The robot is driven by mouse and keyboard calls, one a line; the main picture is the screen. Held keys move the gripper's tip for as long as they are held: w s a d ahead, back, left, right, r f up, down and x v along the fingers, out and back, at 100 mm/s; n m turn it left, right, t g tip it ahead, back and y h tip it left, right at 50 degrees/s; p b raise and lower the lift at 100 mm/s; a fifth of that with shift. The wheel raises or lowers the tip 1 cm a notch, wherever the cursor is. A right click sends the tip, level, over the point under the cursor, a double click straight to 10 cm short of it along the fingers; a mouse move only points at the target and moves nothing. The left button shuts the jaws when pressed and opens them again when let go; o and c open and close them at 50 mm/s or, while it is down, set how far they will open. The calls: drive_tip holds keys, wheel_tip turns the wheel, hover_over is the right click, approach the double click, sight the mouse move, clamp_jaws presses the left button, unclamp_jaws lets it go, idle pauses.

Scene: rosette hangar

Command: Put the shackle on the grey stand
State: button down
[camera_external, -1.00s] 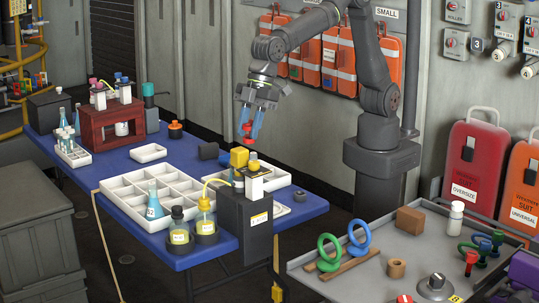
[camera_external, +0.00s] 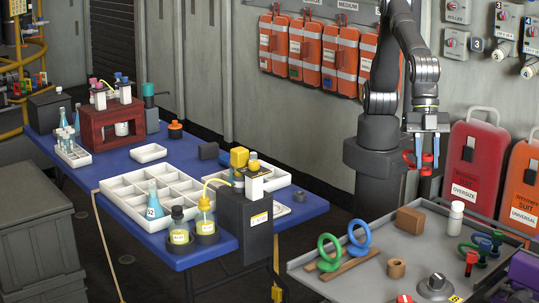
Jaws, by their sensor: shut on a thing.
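My gripper (camera_external: 426,157) hangs fingers down in front of the right wall, above the far side of the grey worktop. Its blue fingers are shut on the red shackle (camera_external: 409,158), which is held in the air, partly hidden by the fingers. A grey round piece with a pale top (camera_external: 437,285) stands near the worktop's front edge, below and apart from the gripper. It may be the grey stand; I cannot tell for sure.
The grey worktop (camera_external: 345,285) also holds green (camera_external: 328,252) and blue (camera_external: 359,238) rings, a brown block (camera_external: 410,220), a white bottle (camera_external: 455,219) and coloured pieces at right. A red case (camera_external: 473,165) stands behind. The blue table (camera_external: 290,215) is at left.

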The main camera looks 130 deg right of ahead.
drive_tip(key=s+a, duration=0.4)
approach(458, 274)
drive_tip(key=shift+s+d+f+n, duration=0.2)
drive_tip(key=shift+d+f, duration=0.25)
drive_tip(key=shift+f, duration=0.05)
drive_tip(key=shift+s+d+f+n, duration=0.2)
drive_tip(key=shift+d+f, duration=0.2)
drive_tip(key=shift+f, duration=0.15)
drive_tip(key=shift+w+a+f, duration=0.45)
drive_tip(key=shift+a, duration=0.15)
drive_tip(key=shift+w+a+f, duration=0.45)
drive_tip(key=shift+a+f, duration=0.05)
drive_tip(key=shift+a, duration=0.15)
drive_tip(key=shift+w+a+f, duration=0.2)
drive_tip(key=shift+a+f, duration=0.15)
drive_tip(key=shift+f, duration=0.05)
drive_tip(key=c, duration=1.1)
unclamp_jaws()
drive_tip(key=shift+f, duration=0.15)
